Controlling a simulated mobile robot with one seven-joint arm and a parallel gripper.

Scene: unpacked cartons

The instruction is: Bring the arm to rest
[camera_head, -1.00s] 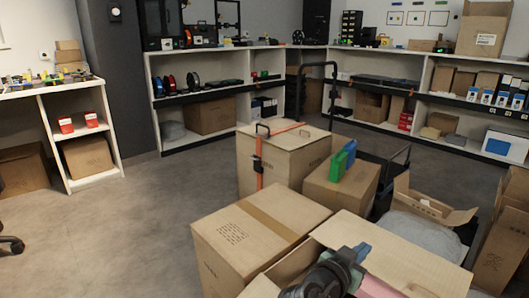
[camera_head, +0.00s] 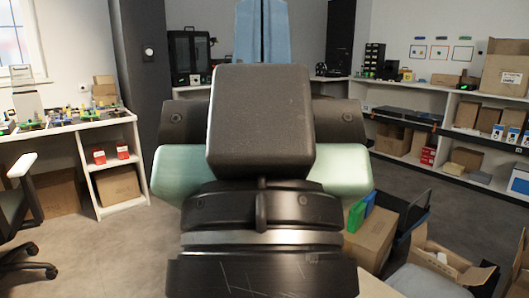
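My arm (camera_head: 262,235) stands upright close in front of the camera and fills the middle of the view. It shows black housings, a silver ring and pale green side parts. A large black block (camera_head: 259,121) faces me. Above it a blue part (camera_head: 262,32), which looks like my gripper, points up and is cut off by the top edge. Its fingertips are not clearly seen, so I cannot tell whether it is open or shut. Nothing is seen held. The arm hides the cartons and shelf behind it.
At right are a carton (camera_head: 371,238) with a green box (camera_head: 356,216) and blue box on it, and an open carton (camera_head: 440,262). Shelves (camera_head: 452,112) line the back right.

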